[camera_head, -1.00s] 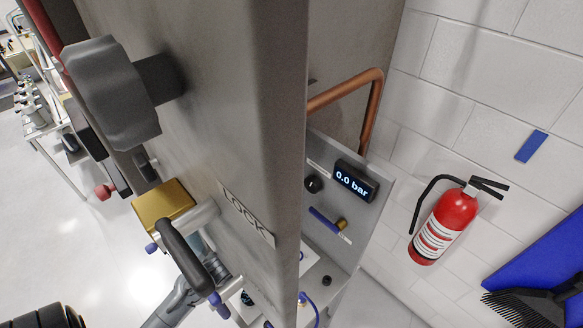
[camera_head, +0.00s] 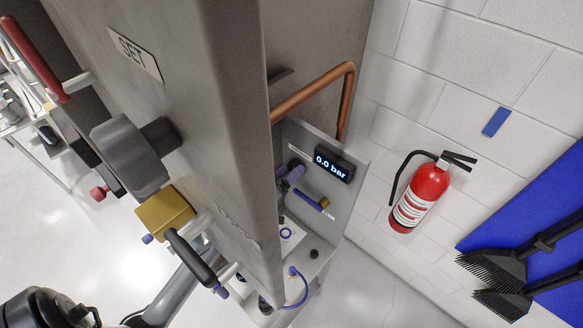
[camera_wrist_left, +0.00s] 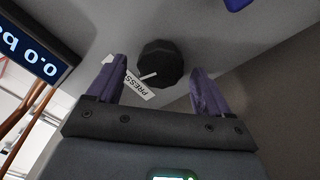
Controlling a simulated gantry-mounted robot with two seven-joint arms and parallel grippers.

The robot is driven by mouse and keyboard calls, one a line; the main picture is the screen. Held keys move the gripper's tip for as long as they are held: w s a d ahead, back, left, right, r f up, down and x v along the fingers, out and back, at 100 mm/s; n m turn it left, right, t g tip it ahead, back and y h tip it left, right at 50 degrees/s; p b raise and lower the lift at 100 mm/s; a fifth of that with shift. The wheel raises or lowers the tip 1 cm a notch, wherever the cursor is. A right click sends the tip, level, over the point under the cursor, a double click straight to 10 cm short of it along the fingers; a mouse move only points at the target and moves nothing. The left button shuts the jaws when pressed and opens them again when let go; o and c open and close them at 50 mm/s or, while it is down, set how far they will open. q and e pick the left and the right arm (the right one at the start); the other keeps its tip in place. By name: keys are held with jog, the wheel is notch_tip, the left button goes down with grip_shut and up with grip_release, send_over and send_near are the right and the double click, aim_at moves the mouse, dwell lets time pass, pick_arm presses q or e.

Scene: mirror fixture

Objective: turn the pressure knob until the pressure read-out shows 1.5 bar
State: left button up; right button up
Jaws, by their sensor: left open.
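The black pressure knob (camera_head: 296,164) is on the grey panel (camera_head: 346,190) behind the big grey post. The pressure read-out (camera_head: 332,167) beside it shows 0.0 bar. My left gripper (camera_head: 290,177) is at the knob and partly hidden by the post's edge. In the left wrist view, its purple fingers (camera_wrist_left: 157,70) are open, one on each side of the knob (camera_wrist_left: 160,62). I cannot tell whether they touch it. A white label reading "PRESS" (camera_wrist_left: 133,82) lies beside the knob. The read-out (camera_wrist_left: 32,58) shows upside down at the left. My right gripper is not in view.
The large grey post (camera_head: 215,120) blocks much of the head view. A red extinguisher (camera_head: 421,195) hangs on the wall.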

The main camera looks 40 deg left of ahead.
pick_arm(q)
jog(key=shift+w, duration=0.7)
jog(key=c, duration=1)
jog(key=shift+c, duration=0.2)
jog(key=shift+m, duration=0.3)
jog(key=shift+d+m+b, duration=0.15)
jog(key=shift+m, duration=4.05)
jog(key=shift+d+m+b, duration=0.1)
jog(key=shift+m+b, duration=0.05)
jog(key=shift+m, duration=4.05)
